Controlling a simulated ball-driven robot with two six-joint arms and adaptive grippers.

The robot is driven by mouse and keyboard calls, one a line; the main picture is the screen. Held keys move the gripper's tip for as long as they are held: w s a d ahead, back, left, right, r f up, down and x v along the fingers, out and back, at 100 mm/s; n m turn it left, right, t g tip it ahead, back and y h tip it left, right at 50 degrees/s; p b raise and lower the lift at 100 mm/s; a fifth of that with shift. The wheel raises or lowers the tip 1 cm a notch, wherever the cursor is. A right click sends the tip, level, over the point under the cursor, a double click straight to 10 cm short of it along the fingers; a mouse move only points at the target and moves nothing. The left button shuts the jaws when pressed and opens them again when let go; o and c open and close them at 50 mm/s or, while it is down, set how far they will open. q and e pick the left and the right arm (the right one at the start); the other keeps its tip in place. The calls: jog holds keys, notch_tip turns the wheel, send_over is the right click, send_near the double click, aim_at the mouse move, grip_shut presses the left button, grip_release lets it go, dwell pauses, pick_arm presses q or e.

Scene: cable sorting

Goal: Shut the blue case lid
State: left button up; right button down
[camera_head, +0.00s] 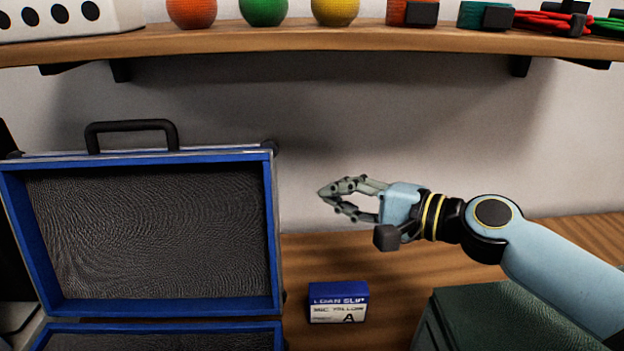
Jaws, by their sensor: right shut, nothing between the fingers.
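The blue case stands open at the left of the table. Its lid (275,235) is raised upright, with a blue rim, a dark textured lining and a black handle (131,127) on top. Only a strip of the case base (160,327) shows at the bottom edge; the rest is cut off. My right gripper (328,197) is shut and empty, in the air to the right of the lid and apart from it. Its fingers point left toward the lid's right side. My left gripper is not in view.
A small blue and white labelled box (338,303) sits right of the case. A dark green container (500,322) stands at the bottom right under my right arm. A wooden shelf (330,40) with coloured balls and cable items runs above. Bare table (300,262) shows between.

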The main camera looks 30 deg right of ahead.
jog(key=p+x, duration=0.2)
jog(key=x, duration=0.8)
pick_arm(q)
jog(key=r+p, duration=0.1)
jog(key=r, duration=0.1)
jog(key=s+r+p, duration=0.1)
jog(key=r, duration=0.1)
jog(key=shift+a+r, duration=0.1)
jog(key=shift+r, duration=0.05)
pick_arm(e)
jog(key=s, duration=0.1)
jog(key=s+a, duration=0.1)
jog(key=s+r, duration=0.1)
jog(key=s, duration=0.1)
jog(key=shift+s+a+r, duration=0.15)
jog(key=shift+a, duration=0.1)
